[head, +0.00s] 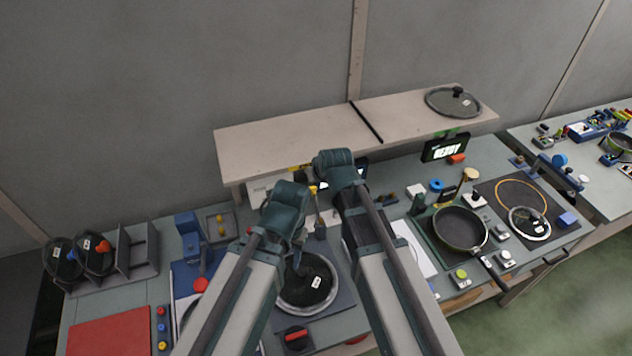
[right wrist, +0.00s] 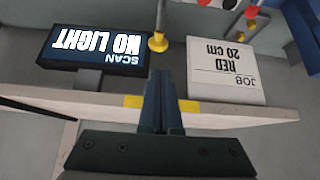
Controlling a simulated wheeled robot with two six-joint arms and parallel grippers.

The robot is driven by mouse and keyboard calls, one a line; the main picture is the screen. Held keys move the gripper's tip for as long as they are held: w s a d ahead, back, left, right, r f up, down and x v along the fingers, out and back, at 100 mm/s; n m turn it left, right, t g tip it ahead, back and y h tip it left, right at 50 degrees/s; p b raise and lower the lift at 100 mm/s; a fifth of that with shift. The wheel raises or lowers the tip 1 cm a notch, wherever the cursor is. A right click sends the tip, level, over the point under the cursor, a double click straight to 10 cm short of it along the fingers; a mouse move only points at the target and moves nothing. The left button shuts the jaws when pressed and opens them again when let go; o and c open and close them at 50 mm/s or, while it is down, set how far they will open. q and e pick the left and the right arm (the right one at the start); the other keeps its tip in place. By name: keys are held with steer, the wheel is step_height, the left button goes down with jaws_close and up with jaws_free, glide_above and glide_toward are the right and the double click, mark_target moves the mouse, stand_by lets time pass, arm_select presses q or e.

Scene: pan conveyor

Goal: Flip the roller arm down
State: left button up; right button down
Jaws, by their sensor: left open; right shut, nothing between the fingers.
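A blue upright fixture (head: 188,224) stands at the back left of the bench beside a blue base plate. It looks like the roller arm, but its parts are small and I cannot tell its angle. My left gripper (head: 284,212) is to its right in the head view; it is open, with its fingers mostly hidden by my own arm. My right gripper (right wrist: 163,103) is shut and empty in the right wrist view, in front of the shelf edge with a yellow mark. In the head view my right arm hides its fingers.
A scan display (right wrist: 92,47) reads NO LIGHT, and a job card (right wrist: 226,68) reads RED 20 CM. A yellow-topped post (right wrist: 158,42) stands between them. A glass lid (head: 308,285) lies between my arms. A pan (head: 460,229) is at right. A shelf (head: 290,140) spans the back.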

steer(key=b+x, duration=0.4)
steer(key=x, duration=0.2)
steer(key=shift+w+f, duration=0.2)
steer(key=shift+s, duration=0.2)
